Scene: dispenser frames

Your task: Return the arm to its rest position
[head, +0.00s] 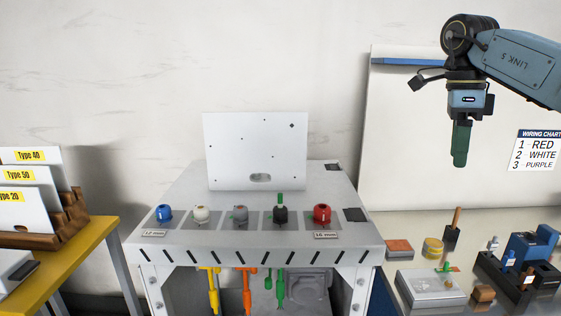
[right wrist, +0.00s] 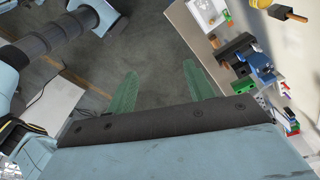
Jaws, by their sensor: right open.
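My right arm comes in from the upper right in the head view. Its gripper (head: 460,145) hangs pointing down, high above the right table and in front of the white board. In the right wrist view the two green fingers of the right gripper (right wrist: 160,90) are spread apart, with only grey floor between them. The right gripper is open, empty and touches nothing. My left gripper does not show in the head view.
A grey dispenser stand (head: 250,222) with several coloured knobs and an upright white plate (head: 256,150) stands in the middle. The right table (head: 400,228) holds tools and small blocks. A yellow table (head: 85,262) with labelled plates (head: 25,215) is at left.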

